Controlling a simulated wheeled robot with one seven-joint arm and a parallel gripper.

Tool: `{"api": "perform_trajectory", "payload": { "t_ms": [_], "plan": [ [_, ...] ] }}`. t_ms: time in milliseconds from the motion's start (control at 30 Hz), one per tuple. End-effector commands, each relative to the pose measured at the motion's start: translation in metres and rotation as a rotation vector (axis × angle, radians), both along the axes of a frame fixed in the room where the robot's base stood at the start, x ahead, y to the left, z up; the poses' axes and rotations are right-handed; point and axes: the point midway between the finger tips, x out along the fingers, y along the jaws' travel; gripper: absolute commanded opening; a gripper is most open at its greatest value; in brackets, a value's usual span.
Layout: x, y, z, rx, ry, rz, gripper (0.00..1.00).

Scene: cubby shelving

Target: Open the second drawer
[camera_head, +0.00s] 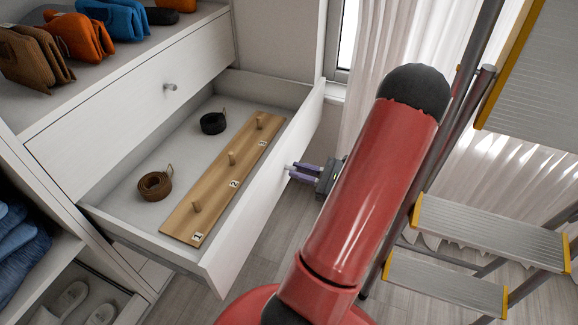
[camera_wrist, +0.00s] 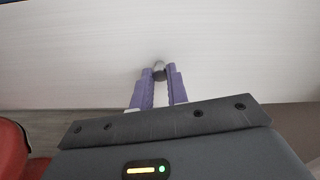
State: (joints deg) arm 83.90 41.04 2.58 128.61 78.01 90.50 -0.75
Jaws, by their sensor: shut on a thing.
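The second drawer (camera_head: 262,196) is pulled far out of the white cabinet, below a shut upper drawer (camera_head: 130,92). My gripper (camera_head: 293,170) is at the outer face of the open drawer's front. In the wrist view, its purple fingers (camera_wrist: 159,76) are shut on the drawer's small round knob (camera_wrist: 159,70), one finger on each side. In the head view the knob is mostly hidden by the fingers. The upper drawer's knob (camera_head: 170,87) is in plain sight.
Inside the open drawer lie a brown rolled belt (camera_head: 155,186), a black rolled belt (camera_head: 213,123) and a wooden peg board (camera_head: 215,191). A ladder (camera_head: 490,232) stands at the right, before pale curtains. Slippers (camera_head: 70,300) sit in a lower compartment.

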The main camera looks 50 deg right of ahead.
Motion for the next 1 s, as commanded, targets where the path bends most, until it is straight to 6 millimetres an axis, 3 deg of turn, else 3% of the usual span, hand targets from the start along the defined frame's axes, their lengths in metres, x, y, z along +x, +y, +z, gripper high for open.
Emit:
{"api": "perform_trajectory", "payload": {
  "t_ms": [467, 500, 633, 1000],
  "plan": [
    [-0.0052, -0.0011, -0.0011, 0.002, 0.001, 0.003, 0.0],
    [-0.0052, -0.0011, -0.0011, 0.002, 0.001, 0.002, 0.2],
    [-0.0051, -0.0013, -0.0009, 0.001, 0.001, 0.002, 0.37],
    [-0.0049, -0.0019, 0.0051, -0.002, 0.0, 0.001, 0.38]
  ]
}}
